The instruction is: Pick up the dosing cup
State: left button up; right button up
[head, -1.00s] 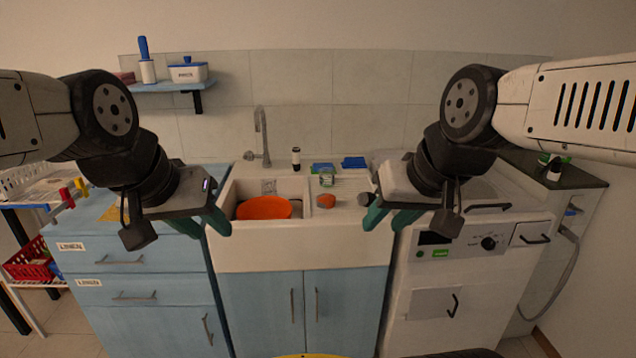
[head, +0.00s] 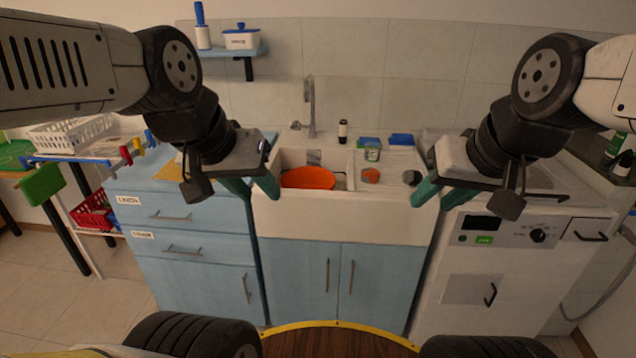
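I cannot tell for sure which item is the dosing cup. Small items stand on the drainboard (head: 393,163) right of the sink: a clear jar with green (head: 372,152), a reddish-orange piece (head: 371,175) and a dark grey round piece (head: 411,178). My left gripper (head: 252,190), with teal fingers, is open and empty in front of the sink's left side. My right gripper (head: 440,194) is open and empty in front of the drainboard's right end, just right of the dark grey piece.
An orange bowl (head: 308,178) lies in the sink below the faucet (head: 311,112). A dark bottle (head: 343,132) and blue sponges (head: 401,140) stand behind. A white washing machine (head: 512,246) is right, blue drawers (head: 185,225) left. Floor (head: 60,300) shows at left.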

aim_at(372, 150)
jog(key=i+l+u, duration=0.25)
jog(key=i+l, duration=0.15)
jog(key=i, duration=0.15)
jog(key=i+l+u, duration=0.3)
jog(key=i+l, duration=0.2)
